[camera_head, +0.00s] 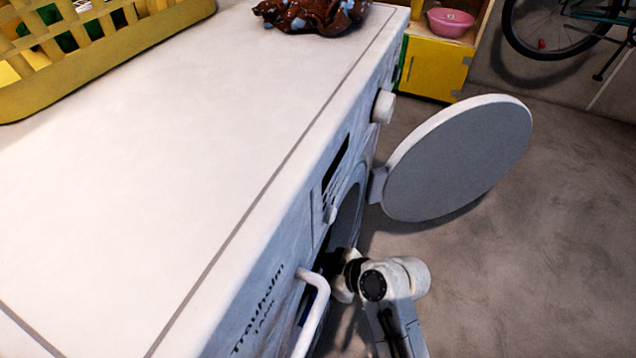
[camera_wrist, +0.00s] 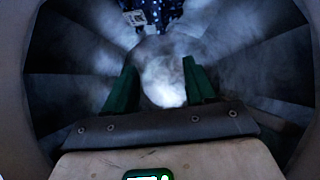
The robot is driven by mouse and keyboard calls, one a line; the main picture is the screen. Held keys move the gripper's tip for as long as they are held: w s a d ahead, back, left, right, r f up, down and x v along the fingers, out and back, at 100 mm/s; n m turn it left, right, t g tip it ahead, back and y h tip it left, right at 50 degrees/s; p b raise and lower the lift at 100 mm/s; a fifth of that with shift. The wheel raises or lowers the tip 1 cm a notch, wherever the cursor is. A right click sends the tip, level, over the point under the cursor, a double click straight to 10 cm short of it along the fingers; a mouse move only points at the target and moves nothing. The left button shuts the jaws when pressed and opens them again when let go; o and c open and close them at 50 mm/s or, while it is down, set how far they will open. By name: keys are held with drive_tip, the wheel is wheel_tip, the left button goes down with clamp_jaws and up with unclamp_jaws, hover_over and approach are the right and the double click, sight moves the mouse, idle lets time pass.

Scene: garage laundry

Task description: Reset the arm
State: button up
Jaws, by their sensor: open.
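My gripper (camera_wrist: 158,90) shows in the wrist view with its two green fingers apart and nothing between them. It points into a round, dark drum (camera_wrist: 275,55) with light patches on its back wall. In the head view my arm reaches to the front opening of the white washing machine (camera_head: 150,130), and the gripper itself is hidden there. The machine's round door (camera_head: 460,160) stands open to the right. A dark cloth with white spots and a pale label (camera_wrist: 150,12) shows at the top of the wrist view, beyond the fingers.
A yellow basket (camera_head: 95,55) and a brown cloth with blue spots (camera_head: 312,14) sit on the machine top. A handle (camera_head: 314,305) juts from its front near my arm. A yellow cabinet (camera_head: 432,68) with a pink bowl (camera_head: 450,22) stands behind. Floor on the right is clear.

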drive_tip(key=s+d+f+m+h, duration=0.2)
drive_tip(key=s+d+m+h, duration=0.15)
drive_tip(key=s+d, duration=0.4)
drive_tip(key=s+d+f+m+h, duration=0.2)
drive_tip(key=s+d+m+h, duration=0.15)
drive_tip(key=d, duration=0.75)
drive_tip(key=s+d+r+m+g+h, duration=0.2)
drive_tip(key=s+d+m+g+h, duration=0.15)
drive_tip(key=s+d+m, duration=0.7)
drive_tip(key=s+r+n+p, duration=0.1)
drive_tip(key=r+p, duration=1.6)
drive_tip(key=s+d+r+n+p, duration=0.1)
drive_tip(key=s+r+n+p, duration=0.1)
drive_tip(key=r+p, duration=1.6)
drive_tip(key=shift+s+d+r+t, duration=0.2)
drive_tip(key=shift+s+r+t, duration=0.05)
drive_tip(key=shift+t, duration=0.1)
